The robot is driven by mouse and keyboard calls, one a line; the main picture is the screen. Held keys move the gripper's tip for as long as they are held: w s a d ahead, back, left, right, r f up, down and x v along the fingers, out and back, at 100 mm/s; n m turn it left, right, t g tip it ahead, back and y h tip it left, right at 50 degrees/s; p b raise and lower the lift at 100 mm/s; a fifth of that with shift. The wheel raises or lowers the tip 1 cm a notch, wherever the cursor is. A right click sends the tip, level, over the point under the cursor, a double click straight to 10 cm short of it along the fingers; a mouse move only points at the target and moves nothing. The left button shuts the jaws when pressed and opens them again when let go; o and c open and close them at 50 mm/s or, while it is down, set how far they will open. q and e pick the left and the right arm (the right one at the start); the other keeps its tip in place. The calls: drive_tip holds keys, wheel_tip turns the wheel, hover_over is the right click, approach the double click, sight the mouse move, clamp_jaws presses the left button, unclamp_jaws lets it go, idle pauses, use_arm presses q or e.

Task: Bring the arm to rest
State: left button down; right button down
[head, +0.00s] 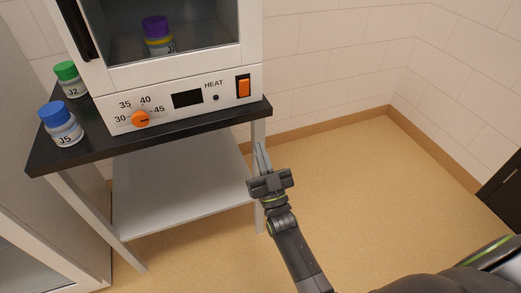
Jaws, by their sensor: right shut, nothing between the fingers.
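My right gripper (262,157) is shut and empty. It reaches up from the lower right and, in the picture, its fingers overlap the table's right front leg; I cannot tell whether they touch it. My left gripper is not in view. The white incubator (225,100) stands on the black-topped table (200,128). Its front panel has an orange dial (140,120) between temperature marks and an orange switch (243,88) beside the word HEAT. Its small display is dark. A jar with a purple lid (156,30) shows behind the incubator's window.
A grey lower shelf (180,185) is bare. Open floor (370,200) lies right of the table. A dark object (503,190) stands at the right edge.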

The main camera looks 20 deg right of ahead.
drive_tip(key=shift+f, duration=0.1)
